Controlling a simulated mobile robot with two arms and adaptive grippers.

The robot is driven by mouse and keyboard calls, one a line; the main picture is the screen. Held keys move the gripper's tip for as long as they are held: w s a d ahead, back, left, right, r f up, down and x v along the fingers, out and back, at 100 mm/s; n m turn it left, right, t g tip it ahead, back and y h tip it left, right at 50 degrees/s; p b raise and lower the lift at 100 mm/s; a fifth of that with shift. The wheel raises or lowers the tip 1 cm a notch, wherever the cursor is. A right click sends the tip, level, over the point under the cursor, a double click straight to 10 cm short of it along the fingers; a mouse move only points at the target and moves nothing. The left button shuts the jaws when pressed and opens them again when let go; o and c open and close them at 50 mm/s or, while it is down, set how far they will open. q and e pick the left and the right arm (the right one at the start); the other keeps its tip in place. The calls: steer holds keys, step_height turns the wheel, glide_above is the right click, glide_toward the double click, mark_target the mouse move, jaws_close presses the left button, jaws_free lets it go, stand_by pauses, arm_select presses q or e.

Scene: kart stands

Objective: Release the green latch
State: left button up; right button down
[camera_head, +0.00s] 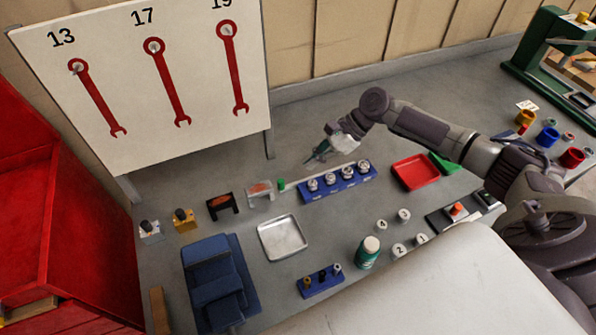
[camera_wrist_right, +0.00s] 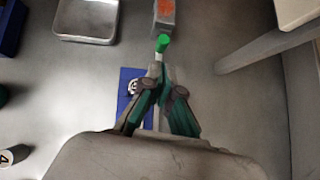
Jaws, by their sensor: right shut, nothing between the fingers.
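A small green cylindrical latch knob (camera_head: 281,184) sits at the left end of a thin pale bar (camera_head: 298,182) along the back of a blue block (camera_head: 338,184) that holds several silver round parts. In the right wrist view the green knob (camera_wrist_right: 162,43) is just beyond my right fingertips, and the pale bar (camera_wrist_right: 158,55) runs back under them. My right gripper (camera_head: 312,159) is shut and empty, behind and above the bar; it also shows in the right wrist view (camera_wrist_right: 161,70). I cannot tell whether it touches the bar. My left gripper is out of view.
A grey block with an orange top (camera_head: 260,192) stands left of the knob.

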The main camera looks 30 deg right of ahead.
steer(key=v, duration=0.5)
steer(key=shift+f, duration=0.1)
stand_by(0.3)
